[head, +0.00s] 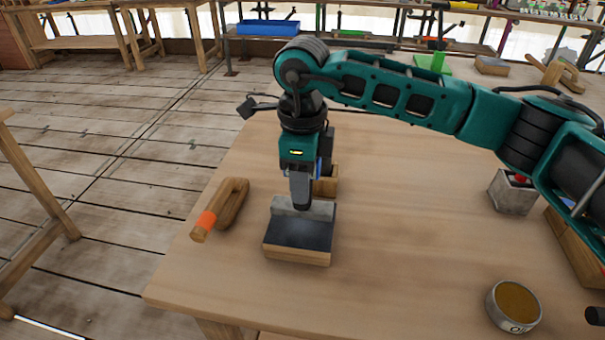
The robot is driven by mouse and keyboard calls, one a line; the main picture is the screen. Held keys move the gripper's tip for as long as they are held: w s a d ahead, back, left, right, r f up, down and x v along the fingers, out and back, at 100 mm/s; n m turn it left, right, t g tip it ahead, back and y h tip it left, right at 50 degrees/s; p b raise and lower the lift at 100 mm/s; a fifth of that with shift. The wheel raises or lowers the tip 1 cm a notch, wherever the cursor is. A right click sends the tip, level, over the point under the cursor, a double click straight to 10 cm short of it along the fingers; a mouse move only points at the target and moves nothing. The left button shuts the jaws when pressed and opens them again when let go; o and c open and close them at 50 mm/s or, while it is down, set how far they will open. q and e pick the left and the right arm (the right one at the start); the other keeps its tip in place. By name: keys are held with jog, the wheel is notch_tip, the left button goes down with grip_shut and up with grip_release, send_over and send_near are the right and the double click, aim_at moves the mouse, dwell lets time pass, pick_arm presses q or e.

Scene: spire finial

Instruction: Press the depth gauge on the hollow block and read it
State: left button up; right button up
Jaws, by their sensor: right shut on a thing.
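My right gripper (301,192) points straight down over a wooden block with a dark slate-grey top (299,235), near the table's left side. It is shut on a slim grey thing, mostly hidden between the fingers; I cannot tell whether this is the depth gauge. Its lower end is at or just above the block's back part, where a lighter grey strip (318,209) shows; contact is unclear. No gauge reading is visible. A grey stone-like block (512,195) with something red at its top stands at the right; I cannot tell which block is the hollow one. My left gripper is not in view.
A wooden loop-shaped tool with an orange band (207,220) lies left of the slate-topped block. A wooden piece (327,186) stands behind my gripper. A round tin (514,305) stands at the front right. The table's middle (410,250) is clear.

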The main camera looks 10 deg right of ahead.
dwell(0.4)
jog(key=shift+f, duration=0.15)
jog(key=shift+f+b, duration=1.25)
jog(key=shift+f, duration=0.05)
dwell(1.3)
jog(key=shift+r+p, duration=1.3)
jog(key=shift+r, duration=1.3)
jog(key=shift+f, duration=0.2)
